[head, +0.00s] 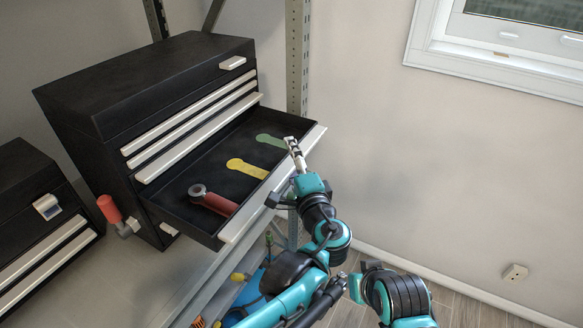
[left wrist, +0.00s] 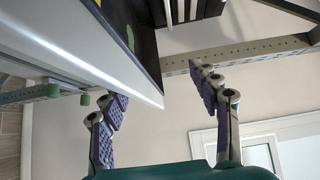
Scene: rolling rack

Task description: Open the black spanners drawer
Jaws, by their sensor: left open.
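The black spanners drawer (head: 180,210) is pulled well out of the black tool chest (head: 110,95). It holds a red spanner (head: 215,200), a yellow one (head: 247,168) and a green one (head: 271,141). A pale handle strip (head: 245,215) runs along its front. My left gripper (head: 282,172) is open at the drawer front, towards its right end. In the left wrist view the open fingers (left wrist: 160,100) stand either side of the drawer's front corner (left wrist: 120,78); I cannot tell whether they touch it.
Narrower drawers with pale strips (head: 195,125) above are shut. Another black chest (head: 25,195) stands at left, with a red-handled tool (head: 110,209) between. A metal rack post (head: 298,60) rises behind. Items lie on a lower shelf. Open floor (head: 470,305) is at right.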

